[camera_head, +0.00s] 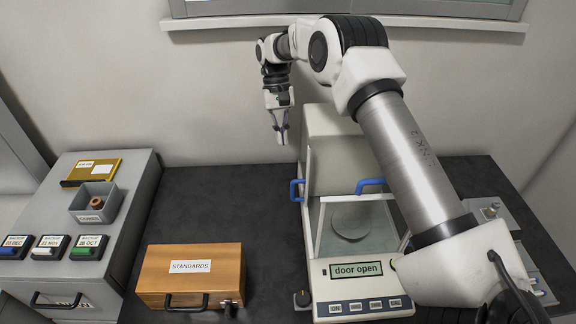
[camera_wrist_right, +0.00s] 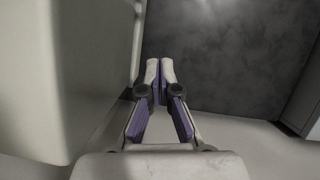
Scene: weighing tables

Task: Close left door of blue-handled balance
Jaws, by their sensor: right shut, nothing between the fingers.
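The balance (camera_head: 348,304) stands on the dark table, with a white body, a glass chamber around a round pan (camera_head: 351,221) and a display (camera_head: 357,270) reading "door open". One blue handle (camera_head: 295,191) is on its left side, towards the rear of the chamber. A second blue handle (camera_head: 371,183) shows near the chamber's top rear. My right gripper (camera_head: 282,140) is shut and empty, pointing down, behind and above the left handle, beside the rear housing. In the right wrist view its fingertips (camera_wrist_right: 160,68) are together, close to a pale housing wall (camera_wrist_right: 45,80).
A wooden "STANDARDS" box (camera_head: 190,272) stands left of the balance. A grey cabinet (camera_head: 75,225) with labelled blocks and a small bin is at far left. My right arm crosses over the balance's right side. The table between box and wall is bare.

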